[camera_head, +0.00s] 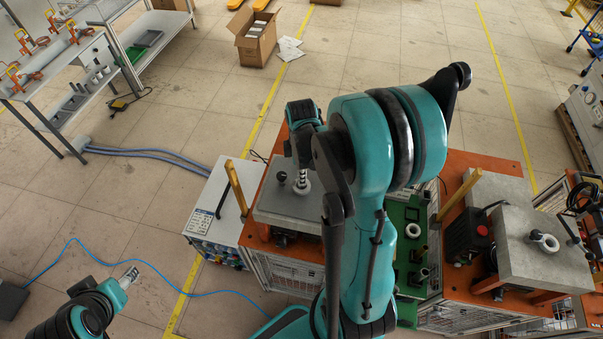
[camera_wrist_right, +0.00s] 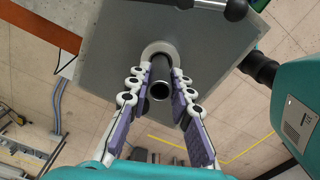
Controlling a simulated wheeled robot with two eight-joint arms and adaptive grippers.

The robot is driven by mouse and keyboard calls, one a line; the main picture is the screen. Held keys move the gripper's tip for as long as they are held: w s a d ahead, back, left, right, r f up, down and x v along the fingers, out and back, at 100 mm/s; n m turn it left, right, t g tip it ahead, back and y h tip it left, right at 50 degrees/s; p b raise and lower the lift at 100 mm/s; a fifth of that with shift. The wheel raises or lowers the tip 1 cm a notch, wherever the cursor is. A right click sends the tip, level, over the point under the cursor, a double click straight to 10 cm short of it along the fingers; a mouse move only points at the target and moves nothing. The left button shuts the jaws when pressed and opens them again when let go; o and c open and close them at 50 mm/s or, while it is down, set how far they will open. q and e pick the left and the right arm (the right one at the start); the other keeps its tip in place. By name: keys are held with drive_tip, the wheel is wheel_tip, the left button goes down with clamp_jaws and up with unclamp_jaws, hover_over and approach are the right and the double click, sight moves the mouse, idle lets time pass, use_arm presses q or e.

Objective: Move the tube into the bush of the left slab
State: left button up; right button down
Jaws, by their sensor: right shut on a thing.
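The left slab (camera_head: 277,205) is a grey block with a white ring-shaped bush (camera_head: 302,187) on top. My right gripper (camera_head: 303,176) points down directly above this bush. In the right wrist view my right gripper (camera_wrist_right: 159,74) is shut on the dark hollow tube (camera_wrist_right: 160,90), with a finger on each side. The tube's far end lines up with the white bush (camera_wrist_right: 157,48) on the slab (camera_wrist_right: 205,50); I cannot tell how deep it sits. My left gripper (camera_head: 129,276) hangs over the floor at lower left, apart from everything; its opening is unclear.
A dark handle with a round knob (camera_wrist_right: 234,9) stands on the slab near the bush. A right slab (camera_head: 520,250) with its own white bush (camera_head: 545,241) stands at right. A green panel (camera_head: 408,245) lies between the stations. A white box (camera_head: 217,212) adjoins the left station.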

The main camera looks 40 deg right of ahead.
drive_tip(key=shift+f+b, duration=0.75)
drive_tip(key=shift+f, duration=0.05)
drive_tip(key=c, duration=1.3)
unclamp_jaws()
drive_tip(key=shift+r, duration=0.1)
wheel_tip(320, 180, up, 12)
drive_tip(key=shift+f, duration=0.1)
drive_tip(key=shift+s, duration=0.1)
